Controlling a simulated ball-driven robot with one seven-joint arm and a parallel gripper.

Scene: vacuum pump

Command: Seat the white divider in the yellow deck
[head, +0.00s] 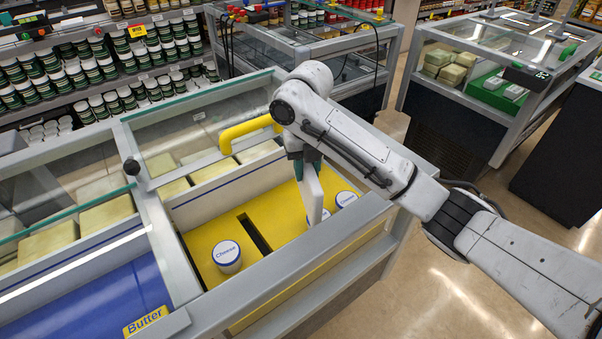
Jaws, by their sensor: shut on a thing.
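The white divider (312,194) is an upright thin panel, seen nearly edge-on, in the head view. My gripper (302,163) is shut on its upper end and holds it over the right part of the yellow deck (205,235). A long dark slot (254,233) is open in the deck, to the left of the divider. I cannot tell whether the divider's lower edge touches the deck. The inner sides of my fingers are hidden.
A white Cheese tub (227,258) stands left of the slot. Another tub (346,198) stands right of the divider, and a third is partly hidden behind it. The grey case rim (300,262) borders the deck in front.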

